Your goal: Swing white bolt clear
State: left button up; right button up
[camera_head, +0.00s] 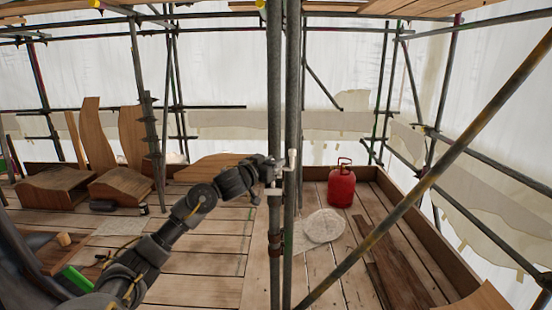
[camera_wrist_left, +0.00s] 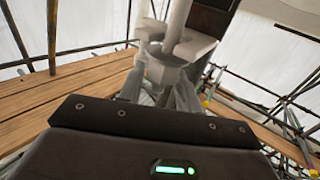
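The white bolt (camera_head: 291,159) stands at a coupler on the paired upright scaffold poles in the middle of the head view. In the left wrist view, a pale bolt (camera_wrist_left: 165,72) with a nut-like part and a shaft rising above it is directly ahead. My left gripper (camera_head: 271,171) is at the coupler, just left of the white bolt. In the wrist view its grey fingers (camera_wrist_left: 160,88) flank the nut-like part closely on both sides. Whether they press on it cannot be told. My right gripper is not in view.
The scaffold poles (camera_head: 274,90) stand close by my left gripper. A diagonal pole (camera_head: 430,178) crosses at the right. A red gas bottle (camera_head: 341,188) and a pale sack (camera_head: 323,226) are on the plank deck behind. Curved wooden pieces (camera_head: 122,183) lie at the left.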

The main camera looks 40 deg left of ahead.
pick_arm(q)
jog(key=shift+w, duration=0.95)
grip_shut()
